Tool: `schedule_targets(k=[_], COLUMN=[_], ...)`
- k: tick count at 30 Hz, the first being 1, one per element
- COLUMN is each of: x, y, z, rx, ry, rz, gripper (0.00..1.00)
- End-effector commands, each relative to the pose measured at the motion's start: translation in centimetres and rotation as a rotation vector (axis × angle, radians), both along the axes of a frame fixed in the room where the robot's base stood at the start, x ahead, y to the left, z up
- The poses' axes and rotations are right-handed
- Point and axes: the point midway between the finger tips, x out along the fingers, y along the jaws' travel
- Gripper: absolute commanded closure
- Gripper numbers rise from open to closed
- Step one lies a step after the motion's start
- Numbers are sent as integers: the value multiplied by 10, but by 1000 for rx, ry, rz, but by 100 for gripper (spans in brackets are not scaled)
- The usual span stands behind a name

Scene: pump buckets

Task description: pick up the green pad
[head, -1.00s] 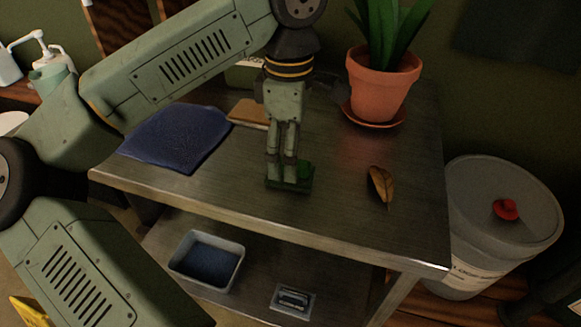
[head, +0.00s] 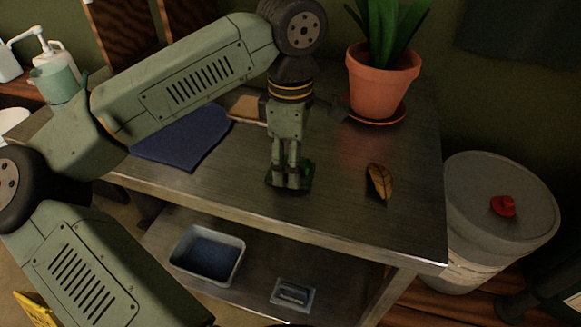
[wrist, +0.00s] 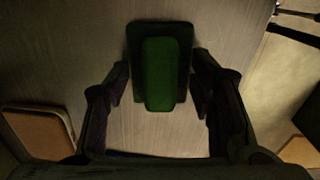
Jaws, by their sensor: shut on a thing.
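The green pad (wrist: 168,75) has a bright green raised block on a darker, wider base. In the wrist view it sits between the two fingertips of my gripper (wrist: 160,82), which is shut on it. In the head view my gripper (head: 288,179) points straight down at the metal table (head: 335,205), and the fingers hide much of the pad. Green edges of the pad (head: 306,173) show beside the fingers. The pad is at or very close to the tabletop; I cannot tell whether there is a gap under it.
A blue cloth (head: 185,140) lies left of my gripper. A potted plant (head: 378,85) stands behind right, and a dry leaf (head: 379,182) lies to the right. A lidded bucket (head: 500,215) stands beyond the right edge. The lower shelf holds a grey tub (head: 208,255).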

Motion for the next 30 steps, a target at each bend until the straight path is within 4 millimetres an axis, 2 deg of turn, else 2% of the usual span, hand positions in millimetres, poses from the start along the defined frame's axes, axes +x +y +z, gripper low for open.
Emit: schedule_targets(k=[8,19,23,27,30], x=[0,0,1,1,-18], y=[0,0,0,0,13], z=[0,4,15,35,34], rx=[0,1,1,0,0], ry=[0,-1,-2,-3,-2], rz=[0,0,0,0,2], gripper=[78,78,78,78,78])
